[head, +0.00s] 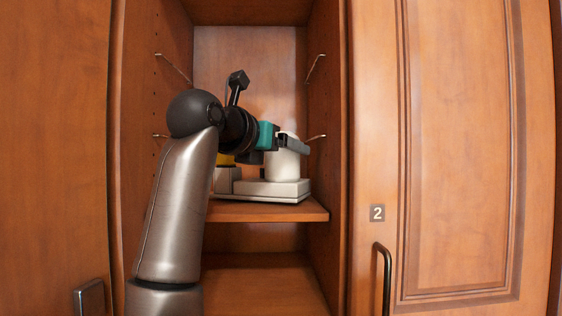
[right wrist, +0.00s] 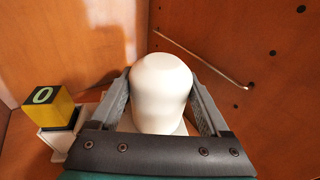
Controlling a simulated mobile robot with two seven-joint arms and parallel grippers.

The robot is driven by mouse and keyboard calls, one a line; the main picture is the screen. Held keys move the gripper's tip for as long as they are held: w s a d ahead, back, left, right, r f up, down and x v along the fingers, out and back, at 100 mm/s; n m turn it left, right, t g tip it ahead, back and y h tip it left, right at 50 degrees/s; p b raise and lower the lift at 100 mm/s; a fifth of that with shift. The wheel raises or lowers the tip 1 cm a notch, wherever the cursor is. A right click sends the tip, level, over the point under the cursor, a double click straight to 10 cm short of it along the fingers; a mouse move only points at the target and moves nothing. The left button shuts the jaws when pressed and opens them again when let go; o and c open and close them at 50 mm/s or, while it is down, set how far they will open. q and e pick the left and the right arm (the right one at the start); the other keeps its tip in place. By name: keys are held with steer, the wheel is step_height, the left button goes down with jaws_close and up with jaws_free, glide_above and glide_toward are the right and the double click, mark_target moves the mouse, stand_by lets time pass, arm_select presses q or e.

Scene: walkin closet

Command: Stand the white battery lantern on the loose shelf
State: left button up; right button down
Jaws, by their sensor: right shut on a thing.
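The white battery lantern (head: 285,163) is a pale cylinder with a rounded top, upright inside the open cabinet. My right gripper (head: 291,144) is shut around its upper part, one finger on each side; the lantern also fills the middle of the right wrist view (right wrist: 161,88). Directly below it is a flat white base or box (head: 272,189); I cannot tell whether it is part of the lantern or a separate thing. A wooden shelf (head: 275,212) lies under this base. My arm hides the shelf's left part. My left gripper is out of view.
Metal wire supports (head: 316,68) stick out from the cabinet's side walls. A closed door with a 2 label (head: 377,213) and dark handle is at right.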

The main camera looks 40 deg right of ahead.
steer(key=shift+s, duration=0.1)
steer(key=shift+f, duration=0.15)
jaws_free()
steer(key=shift+f, duration=0.1)
steer(key=shift+a+r, duration=0.15)
steer(key=shift+r, duration=0.1)
steer(key=v, duration=1.1)
steer(key=shift+a+b, duration=0.35)
steer(key=shift+b, duration=0.05)
steer(key=shift+s+f, duration=0.1)
